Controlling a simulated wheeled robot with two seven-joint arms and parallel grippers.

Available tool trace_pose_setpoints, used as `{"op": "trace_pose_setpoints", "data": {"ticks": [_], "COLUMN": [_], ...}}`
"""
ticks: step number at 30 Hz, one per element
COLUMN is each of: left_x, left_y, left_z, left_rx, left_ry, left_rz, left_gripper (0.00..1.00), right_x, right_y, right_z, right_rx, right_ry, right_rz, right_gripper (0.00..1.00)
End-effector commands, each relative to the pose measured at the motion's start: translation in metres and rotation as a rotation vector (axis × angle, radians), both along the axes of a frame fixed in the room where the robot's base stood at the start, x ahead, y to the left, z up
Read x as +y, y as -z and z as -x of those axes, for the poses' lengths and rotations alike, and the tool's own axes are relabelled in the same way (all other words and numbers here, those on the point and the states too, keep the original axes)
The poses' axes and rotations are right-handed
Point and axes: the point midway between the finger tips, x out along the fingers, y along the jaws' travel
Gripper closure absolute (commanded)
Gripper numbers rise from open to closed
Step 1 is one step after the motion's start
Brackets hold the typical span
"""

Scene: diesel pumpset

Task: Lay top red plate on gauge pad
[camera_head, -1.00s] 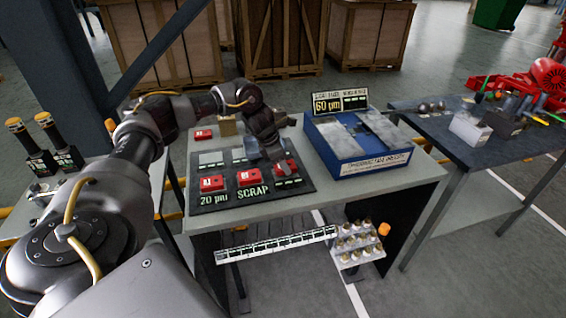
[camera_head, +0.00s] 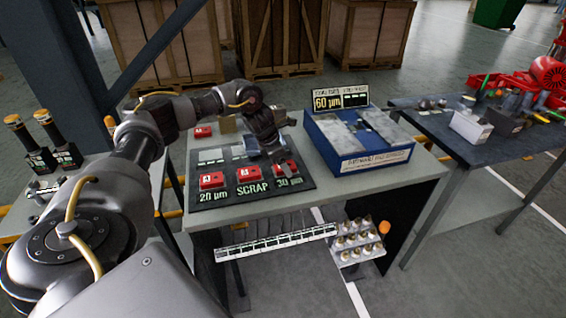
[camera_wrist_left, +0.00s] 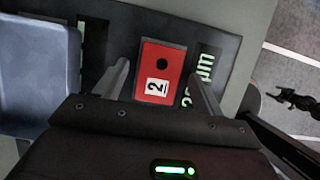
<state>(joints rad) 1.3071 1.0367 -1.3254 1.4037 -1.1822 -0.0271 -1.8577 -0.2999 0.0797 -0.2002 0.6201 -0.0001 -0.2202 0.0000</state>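A red plate marked "2" (camera_wrist_left: 153,62) lies flat on the dark mat (camera_head: 225,200) beside its "30 µm" label. In the head view the same plate (camera_head: 288,168) is partly covered by my left gripper (camera_head: 278,156). In the wrist view my left gripper (camera_wrist_left: 160,80) is open, with a finger on each side of the plate and a gap at each. More red plates sit at "20 µm" (camera_head: 212,180) and "SCRAP" (camera_head: 249,174). A blue device (camera_head: 372,161) with pale metal tops stands to the right; I cannot tell which surface is the gauge pad.
A display (camera_head: 341,100) reading 60 µm stands behind the blue device. A cluttered dark table (camera_head: 440,130) stands to the right. A rack of small parts (camera_head: 355,243) sits below.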

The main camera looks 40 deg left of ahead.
Motion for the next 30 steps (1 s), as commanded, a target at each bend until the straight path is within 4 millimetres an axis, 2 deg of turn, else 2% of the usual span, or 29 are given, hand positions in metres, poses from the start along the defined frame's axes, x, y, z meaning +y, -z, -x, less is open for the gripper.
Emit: {"op": "trace_pose_setpoints", "data": {"ticks": [7, 11, 24, 30], "left_x": [0.0, 0.002, 0.019, 0.024], "left_y": [0.002, -0.005, -0.08, -0.097], "left_z": [0.001, 0.003, 0.027, 0.033], "left_rx": [0.005, 0.002, -0.002, 0.001], "left_ry": [0.001, -0.001, 0.001, 0.0], "left_rz": [-0.001, 0.0, 0.0, -0.001], "left_gripper": [0.29, 0.29, 0.29, 0.29], "right_x": [0.001, 0.001, 0.001, 0.001], "right_y": [0.0, 0.002, 0.011, 0.011], "right_z": [0.0, 0.0, 0.0, 0.0], "right_rx": [0.0, 0.0, 0.0, 0.0], "right_ry": [0.001, 0.001, 0.001, 0.001], "right_rz": [-0.001, -0.001, -0.001, -0.001], "right_gripper": [0.29, 0.29, 0.29, 0.29]}}
